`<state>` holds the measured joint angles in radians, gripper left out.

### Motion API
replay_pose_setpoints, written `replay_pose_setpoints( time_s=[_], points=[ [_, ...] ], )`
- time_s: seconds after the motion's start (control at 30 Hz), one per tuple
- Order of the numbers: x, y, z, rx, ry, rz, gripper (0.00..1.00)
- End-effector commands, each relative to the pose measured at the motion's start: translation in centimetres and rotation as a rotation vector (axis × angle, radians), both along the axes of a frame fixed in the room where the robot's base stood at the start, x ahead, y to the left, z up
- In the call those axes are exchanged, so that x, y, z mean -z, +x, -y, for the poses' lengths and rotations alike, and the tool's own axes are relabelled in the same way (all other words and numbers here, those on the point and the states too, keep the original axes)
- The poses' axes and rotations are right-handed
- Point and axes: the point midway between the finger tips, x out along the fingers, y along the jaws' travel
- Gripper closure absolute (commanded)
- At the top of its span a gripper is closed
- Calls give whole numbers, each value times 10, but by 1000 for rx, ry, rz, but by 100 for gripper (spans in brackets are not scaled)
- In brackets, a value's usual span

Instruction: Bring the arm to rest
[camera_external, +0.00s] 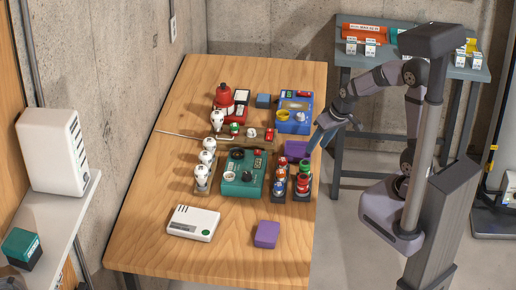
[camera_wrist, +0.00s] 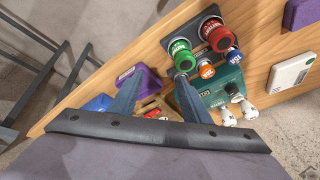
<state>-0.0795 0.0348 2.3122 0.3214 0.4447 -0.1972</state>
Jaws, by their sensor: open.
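My gripper (camera_external: 311,146) hangs above the right edge of the wooden table (camera_external: 155,245), reaching in from my arm on the right. In the wrist view its two blue-grey fingers (camera_wrist: 162,76) are spread apart with nothing between them. A purple block (camera_external: 296,149) lies on the table close by the fingers in the outside view; a purple block (camera_wrist: 150,84) also shows beside the fingers in the wrist view. The exact height of the fingertips over the table is hard to tell.
Dark holders with red, green and blue pieces (camera_external: 302,186) stand near the table's right edge, beside a green box (camera_external: 235,187). A blue device (camera_external: 295,126) stands behind. A white box (camera_external: 193,223) and purple block (camera_external: 267,234) lie in front. A grey shelf (camera_external: 450,70) stands behind my arm.

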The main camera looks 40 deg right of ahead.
Motion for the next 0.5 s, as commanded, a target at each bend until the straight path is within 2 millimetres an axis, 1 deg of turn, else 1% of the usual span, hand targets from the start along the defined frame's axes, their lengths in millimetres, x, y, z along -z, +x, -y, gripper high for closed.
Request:
replay_pose_setpoints(
  time_s=[0.03, 0.1, 0.2, 0.3, 0.33, 0.4, 0.5],
  points=[
    [8, -28, 11, -1, -25, -64, 57],
    [17, -63, 25, 0, -58, -147, 57],
    [26, -103, 42, 3, -103, -240, 57],
    [30, -130, 54, 9, -136, -304, 57],
    [31, -136, 57, 11, -144, -317, 57],
    [33, -146, 61, 13, -158, -342, 57],
    [34, -152, 64, 15, -167, -357, 57]
  ],
)
